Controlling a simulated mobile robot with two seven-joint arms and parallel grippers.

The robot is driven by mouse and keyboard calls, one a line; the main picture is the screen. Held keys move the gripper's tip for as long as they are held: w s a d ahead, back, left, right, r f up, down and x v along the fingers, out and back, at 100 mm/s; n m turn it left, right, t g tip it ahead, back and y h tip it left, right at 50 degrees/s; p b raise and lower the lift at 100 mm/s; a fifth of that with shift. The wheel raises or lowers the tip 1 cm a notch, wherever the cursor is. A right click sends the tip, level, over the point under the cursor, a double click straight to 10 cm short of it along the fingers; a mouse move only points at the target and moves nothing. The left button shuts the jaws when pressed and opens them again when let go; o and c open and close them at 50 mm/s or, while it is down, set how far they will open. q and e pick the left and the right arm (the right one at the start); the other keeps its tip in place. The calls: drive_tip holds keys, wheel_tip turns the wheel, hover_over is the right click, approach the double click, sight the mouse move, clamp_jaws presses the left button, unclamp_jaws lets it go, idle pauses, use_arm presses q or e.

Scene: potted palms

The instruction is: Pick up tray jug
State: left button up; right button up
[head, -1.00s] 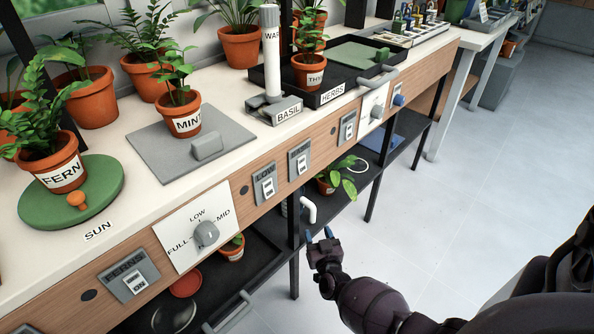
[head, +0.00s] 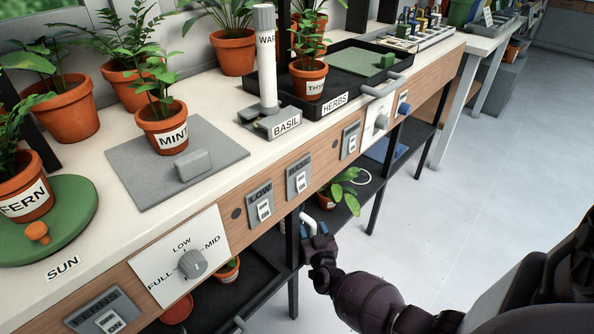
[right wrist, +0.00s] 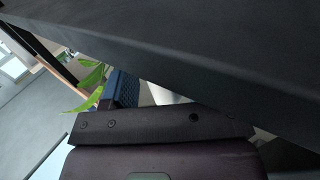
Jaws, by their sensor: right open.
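A white curved handle (head: 307,218), which looks like part of the jug, shows beside a dark bench leg at lower-shelf height. The rest of the jug is hidden by the leg, the bench and my gripper. My right gripper (head: 317,234) is open, with its blue fingertips at or just in front of the handle; I cannot tell if they touch. In the right wrist view a blue finger pad (right wrist: 124,88) shows, with a pale surface (right wrist: 163,94) beside it that may be the jug. My left gripper is not in view.
A dark bench leg (head: 292,262) stands close to my right gripper. A leafy potted plant (head: 338,190) is on the lower shelf nearby. In the right wrist view a dark slab (right wrist: 220,55) passes close above. The floor (head: 450,220) to the right is clear.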

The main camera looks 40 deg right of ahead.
drive_tip(key=shift+r, duration=0.1)
drive_tip(key=shift+c, duration=0.7)
clamp_jaws()
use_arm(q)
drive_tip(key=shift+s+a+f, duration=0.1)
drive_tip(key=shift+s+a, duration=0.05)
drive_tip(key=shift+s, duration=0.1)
